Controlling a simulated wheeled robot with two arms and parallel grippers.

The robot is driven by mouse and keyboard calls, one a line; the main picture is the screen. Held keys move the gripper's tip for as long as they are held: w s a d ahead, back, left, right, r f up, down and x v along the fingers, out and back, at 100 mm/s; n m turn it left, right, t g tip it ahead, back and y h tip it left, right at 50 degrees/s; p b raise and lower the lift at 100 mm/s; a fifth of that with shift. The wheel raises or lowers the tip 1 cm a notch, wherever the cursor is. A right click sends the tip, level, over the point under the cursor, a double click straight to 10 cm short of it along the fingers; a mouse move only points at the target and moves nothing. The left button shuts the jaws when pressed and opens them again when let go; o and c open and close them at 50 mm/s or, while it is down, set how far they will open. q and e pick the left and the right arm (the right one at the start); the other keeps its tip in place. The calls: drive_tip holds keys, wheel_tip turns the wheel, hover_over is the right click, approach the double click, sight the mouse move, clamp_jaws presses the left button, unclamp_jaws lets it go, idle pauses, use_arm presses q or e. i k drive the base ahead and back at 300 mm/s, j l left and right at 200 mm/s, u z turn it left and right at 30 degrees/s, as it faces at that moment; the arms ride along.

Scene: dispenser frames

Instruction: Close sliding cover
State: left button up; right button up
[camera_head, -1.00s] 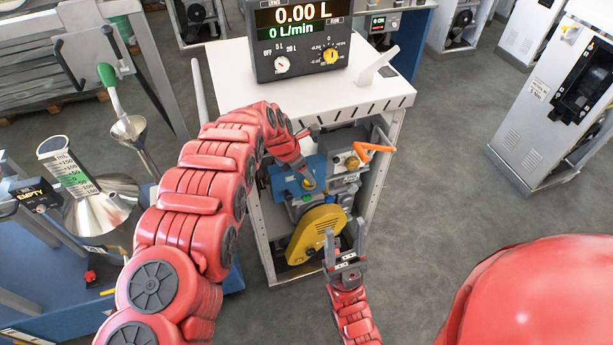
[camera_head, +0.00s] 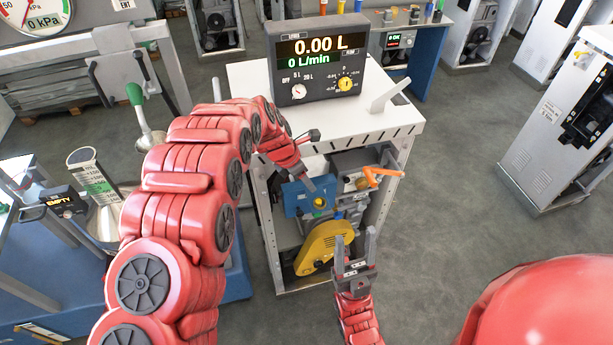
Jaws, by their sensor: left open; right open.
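The dispenser cabinet (camera_head: 359,138) has a white top and an open front with its machinery showing. I cannot tell which part is the sliding cover. Inside are a blue block (camera_head: 293,199) with a round yellow-rimmed hole and a yellow wheel guard (camera_head: 318,246). My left gripper (camera_head: 302,180) reaches in under the top, at the upper part of the blue block; its fingers are partly hidden, and contact is unclear. My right gripper (camera_head: 356,254) is open and empty, fingers pointing up, in front of the lower opening, right of the yellow guard.
An orange handle (camera_head: 384,173) juts out at the opening's upper right. A display unit (camera_head: 318,60) reading 0.00 L stands on the top. A blue bench (camera_head: 60,270) with a metal funnel is at left. Another cabinet (camera_head: 560,130) stands at right, with clear floor between.

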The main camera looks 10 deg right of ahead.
sight(298, 201)
drive_tip(key=k, duration=1)
